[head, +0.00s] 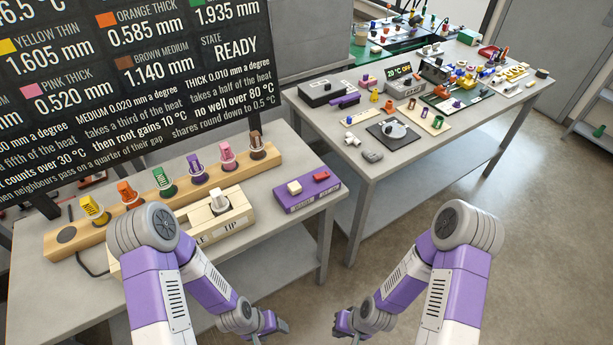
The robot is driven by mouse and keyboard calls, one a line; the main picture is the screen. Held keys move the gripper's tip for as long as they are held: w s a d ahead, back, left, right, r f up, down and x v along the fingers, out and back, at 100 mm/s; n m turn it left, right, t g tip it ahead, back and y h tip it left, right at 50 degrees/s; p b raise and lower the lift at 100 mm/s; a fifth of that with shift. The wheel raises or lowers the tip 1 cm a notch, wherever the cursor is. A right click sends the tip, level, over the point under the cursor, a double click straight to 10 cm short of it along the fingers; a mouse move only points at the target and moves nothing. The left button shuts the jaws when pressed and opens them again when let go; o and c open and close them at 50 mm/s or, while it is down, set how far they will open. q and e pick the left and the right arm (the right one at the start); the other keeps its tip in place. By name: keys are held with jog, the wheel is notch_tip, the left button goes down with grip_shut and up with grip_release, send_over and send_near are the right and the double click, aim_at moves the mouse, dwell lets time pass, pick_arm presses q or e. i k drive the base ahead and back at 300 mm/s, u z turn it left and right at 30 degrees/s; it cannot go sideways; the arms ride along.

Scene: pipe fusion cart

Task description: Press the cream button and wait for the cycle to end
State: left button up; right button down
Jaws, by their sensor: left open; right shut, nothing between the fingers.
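The cream button (294,188) stands on a purple box (308,196) at the right end of the near table. A red button (321,176) sits beside it on the same box. The dark display board (150,70) reads STATE READY. My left gripper (271,332) is low at the bottom of the picture, in front of the table, open and apart from the box. My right gripper (346,326) is low and to the right of it, shut and empty, also well away from the button. Its fingertips are hard to make out.
A wooden rail (140,212) with several coloured pieces runs along the near table (55,285). A cream block fixture (216,213) stands left of the purple box. A second table (365,165), crowded with devices, stands behind to the right. Open floor (540,230) lies at right.

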aim_at(294, 188)
jog(key=k, duration=0.5)
jog(key=z, duration=1.45)
jog(key=i, duration=1.2)
jog(key=u, duration=2.5)
